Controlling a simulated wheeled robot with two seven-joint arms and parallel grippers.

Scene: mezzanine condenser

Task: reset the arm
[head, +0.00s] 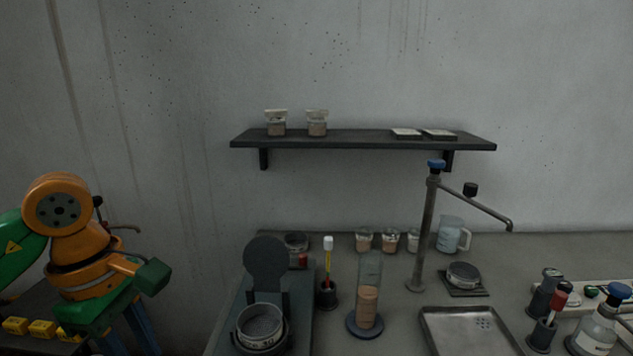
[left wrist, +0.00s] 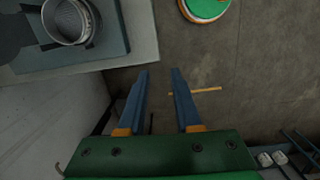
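My left arm, orange and green, comes in at the left of the head view. Its gripper (head: 128,335) hangs low there, with a green palm and blue fingers whose tips run out of the picture. In the left wrist view the two blue fingers (left wrist: 160,74) stand apart with nothing between them, so the gripper is open and empty. Below them is bare brown-grey floor (left wrist: 240,60). The gripper is left of the workbench (head: 390,282) and apart from it. My right arm and gripper do not show.
The bench's left end holds a sieve pan (head: 260,325), also in the left wrist view (left wrist: 68,20), and a dark round plate (head: 266,263). Further right stand a glass cylinder (head: 369,290), a tap (head: 425,230), a tray (head: 468,332) and bottles. A shelf (head: 365,141) is above.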

